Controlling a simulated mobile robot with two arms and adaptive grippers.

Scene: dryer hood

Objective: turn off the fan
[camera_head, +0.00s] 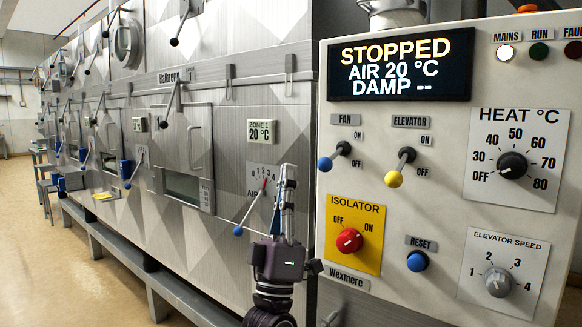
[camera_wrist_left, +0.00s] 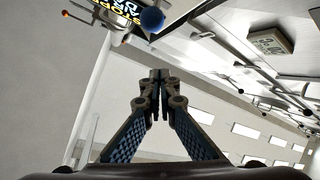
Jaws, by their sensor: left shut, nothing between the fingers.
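The fan switch (camera_head: 325,164) is a lever with a blue ball on the control panel (camera_head: 450,215), under the FAN label. Its ball hangs down and to the left of its pivot, near the OFF label. A blue ball, likely the fan switch (camera_wrist_left: 152,19), shows at the top of the left wrist view. The display (camera_head: 402,64) reads STOPPED, AIR 20 °C, DAMP --. My left gripper (camera_head: 288,172) points upward left of the panel, apart from the fan ball and slightly lower. Its fingertips (camera_wrist_left: 160,76) are together and empty. My right gripper is not clearly visible.
The yellow-balled elevator lever (camera_head: 395,179) is right of the fan switch. Below are the red isolator knob (camera_head: 349,241) and blue reset button (camera_head: 417,261). A blue-tipped air lever (camera_head: 238,231) is on the dryer wall, left of my gripper. Open floor (camera_head: 50,275) lies further left.

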